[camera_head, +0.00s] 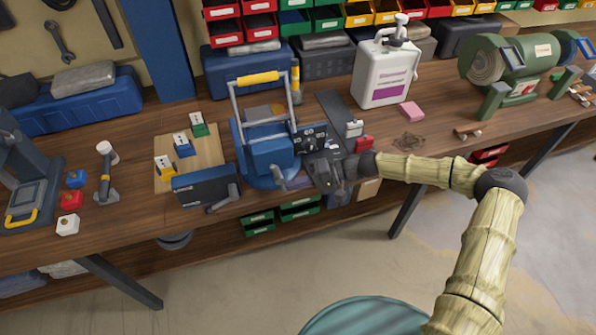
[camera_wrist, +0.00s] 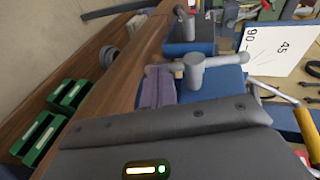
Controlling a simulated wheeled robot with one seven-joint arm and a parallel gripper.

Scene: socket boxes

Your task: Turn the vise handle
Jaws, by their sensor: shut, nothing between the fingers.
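A blue bench machine (camera_head: 263,160) with a yellow-gripped bar stands at the middle of the bench. A grey T-shaped handle (camera_wrist: 200,68) is on a blue base in the wrist view, beside a purple block (camera_wrist: 158,87); it looks like the vise handle. In the head view it is small and hard to make out (camera_head: 278,176). My gripper (camera_head: 322,166) is dark grey, shut and empty, close to the right of the machine. Its body fills the lower wrist view, with the handle beyond it, apart from it. The fingertips are hard to make out.
A dark blue box with a grey crank (camera_head: 203,186) stands left of the machine, by a wooden board (camera_head: 190,158) with small blocks. A white jug (camera_head: 385,75) and a pink block (camera_head: 411,112) are to the right. Green bins (camera_wrist: 42,138) hang under the bench edge.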

